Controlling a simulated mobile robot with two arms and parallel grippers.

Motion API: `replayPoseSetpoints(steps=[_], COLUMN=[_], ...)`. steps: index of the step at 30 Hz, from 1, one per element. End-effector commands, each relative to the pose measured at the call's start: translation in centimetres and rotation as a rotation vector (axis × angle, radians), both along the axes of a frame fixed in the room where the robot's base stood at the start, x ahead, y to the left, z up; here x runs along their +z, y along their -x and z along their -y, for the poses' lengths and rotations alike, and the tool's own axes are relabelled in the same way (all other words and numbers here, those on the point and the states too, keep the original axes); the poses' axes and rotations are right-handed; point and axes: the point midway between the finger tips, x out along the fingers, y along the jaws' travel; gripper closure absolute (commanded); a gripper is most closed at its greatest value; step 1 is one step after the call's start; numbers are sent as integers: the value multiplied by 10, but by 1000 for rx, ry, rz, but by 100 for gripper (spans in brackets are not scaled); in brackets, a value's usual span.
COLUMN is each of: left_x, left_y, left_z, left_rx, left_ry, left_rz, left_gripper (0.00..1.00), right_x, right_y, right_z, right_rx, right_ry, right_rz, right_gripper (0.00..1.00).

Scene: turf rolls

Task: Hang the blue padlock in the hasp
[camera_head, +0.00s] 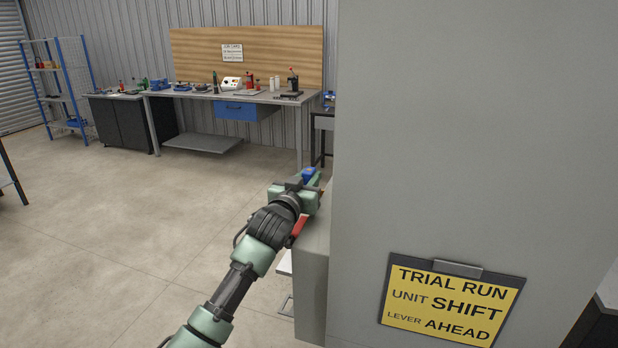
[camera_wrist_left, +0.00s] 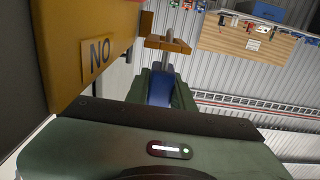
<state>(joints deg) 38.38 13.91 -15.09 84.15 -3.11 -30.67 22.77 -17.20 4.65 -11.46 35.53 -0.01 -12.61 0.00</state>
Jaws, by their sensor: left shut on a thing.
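My left gripper (camera_head: 303,184) is shut on the blue padlock (camera_head: 309,174), beside the edge of the tall grey cabinet. In the left wrist view the padlock's blue body (camera_wrist_left: 160,84) sits between the green fingers. A brown-orange bracket, apparently the hasp (camera_wrist_left: 156,43), stands just beyond the padlock. A grey metal bar (camera_wrist_left: 171,38) shows at the bracket; I cannot tell whether it is the shackle or whether it passes through. My right gripper is in neither view.
The grey cabinet (camera_head: 460,130) fills the right, with a yellow TRIAL RUN sign (camera_head: 448,304). A red part (camera_head: 298,228) shows below my gripper. An orange box with a NO label (camera_wrist_left: 98,53) is close on the left in the wrist view. A workbench (camera_head: 235,95) stands far back; open floor lies left.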

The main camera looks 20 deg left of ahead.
Motion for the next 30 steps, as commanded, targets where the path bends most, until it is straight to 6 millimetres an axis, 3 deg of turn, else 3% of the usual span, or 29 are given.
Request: replayPoseSetpoints(steps=[26,27,29,30], left_x=[-23,-22,-23,-23], left_y=[0,0,0,0], left_z=[0,0,0,0], left_rx=[0,0,0,0], left_ry=[0,0,0,-1], left_rz=[0,0,-1,-1], left_gripper=[100,71,54,51], right_x=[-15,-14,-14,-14], right_y=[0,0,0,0], right_z=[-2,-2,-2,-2], right_rx=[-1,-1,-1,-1], right_ry=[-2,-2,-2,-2], right_rz=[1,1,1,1], right_gripper=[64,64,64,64])
